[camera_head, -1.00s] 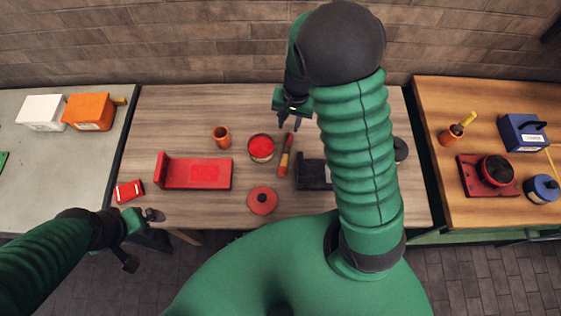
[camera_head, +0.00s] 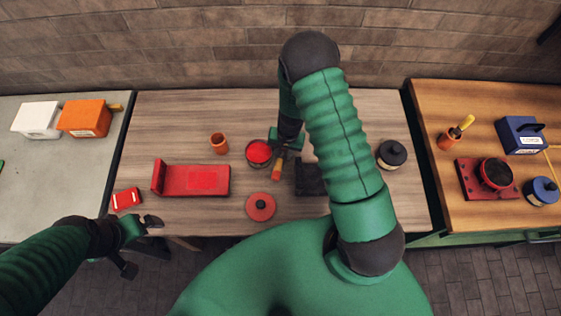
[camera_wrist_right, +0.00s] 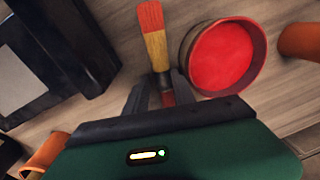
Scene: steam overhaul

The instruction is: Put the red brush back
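The red brush (camera_head: 277,168) lies on the wooden table, just right of the red paint can (camera_head: 258,152). In the right wrist view the brush (camera_wrist_right: 155,48) has a red-orange wide end, a yellow middle and a dark red handle. My right gripper (camera_head: 285,147) is low over the handle end, partly hiding it. In the right wrist view its fingers (camera_wrist_right: 160,92) stand apart on both sides of the handle, the right finger close to the can (camera_wrist_right: 222,58). An orange cup (camera_head: 219,143) stands left of the can. My left gripper (camera_head: 142,240) is open and empty off the table's front left.
A black block (camera_head: 310,178) stands right of the brush. A red lid (camera_head: 260,206) lies in front, with a red angled stand (camera_head: 192,179) and small red box (camera_head: 126,199) left. A black pot (camera_head: 391,154) stands right. The table's back left is clear.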

